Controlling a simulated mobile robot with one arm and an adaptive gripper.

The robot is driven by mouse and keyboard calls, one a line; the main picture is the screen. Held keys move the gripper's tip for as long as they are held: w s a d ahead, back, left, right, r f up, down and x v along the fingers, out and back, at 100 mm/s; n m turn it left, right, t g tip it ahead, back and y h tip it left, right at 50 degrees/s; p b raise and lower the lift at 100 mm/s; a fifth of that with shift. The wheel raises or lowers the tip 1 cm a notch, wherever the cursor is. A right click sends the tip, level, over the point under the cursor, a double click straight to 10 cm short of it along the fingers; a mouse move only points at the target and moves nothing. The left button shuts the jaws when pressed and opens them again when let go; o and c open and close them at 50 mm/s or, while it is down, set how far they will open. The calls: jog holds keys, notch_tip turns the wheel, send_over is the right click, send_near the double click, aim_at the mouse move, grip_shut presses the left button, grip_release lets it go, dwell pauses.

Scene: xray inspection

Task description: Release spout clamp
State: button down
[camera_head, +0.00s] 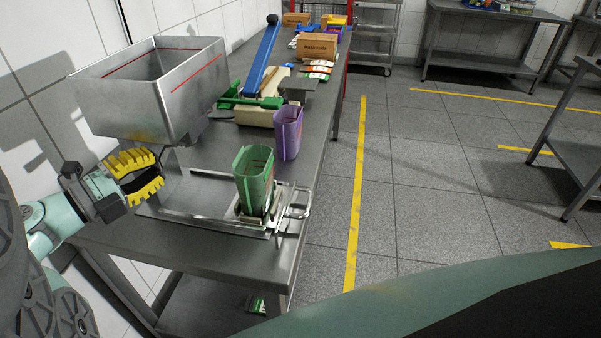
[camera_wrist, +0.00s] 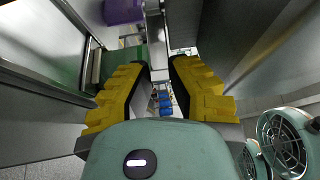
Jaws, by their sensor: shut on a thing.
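The steel hopper (camera_head: 150,100) with a red line inside stands at the left of the bench, against the wall. My gripper (camera_head: 160,170), with yellow fingers, is just below the hopper at its left side. In the wrist view, a narrow grey metal piece, seemingly the spout clamp (camera_wrist: 155,32), runs down between the fingertips (camera_wrist: 159,70), and the gripper is shut on it. The exact contact is hard to see. An upright green container (camera_head: 254,180) stands in a metal sliding frame (camera_head: 205,220) to the right of the hopper.
A purple container (camera_head: 288,133) stands behind the green one; it also shows in the wrist view (camera_wrist: 122,10). A blue-handled lever device (camera_head: 262,55) and cardboard box (camera_head: 317,46) are farther along the bench.

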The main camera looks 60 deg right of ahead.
jog(key=shift+w+f, duration=0.1)
jog(key=shift+f, duration=0.05)
dwell(0.3)
jog(key=c, duration=0.9)
grip_release()
jog(key=shift+o, duration=0.2)
jog(key=w+a, duration=0.1)
jog(key=a, duration=1.1)
jog(key=shift+w, duration=0.35)
jog(key=shift+d+r, duration=0.1)
jog(key=shift+r, duration=0.1)
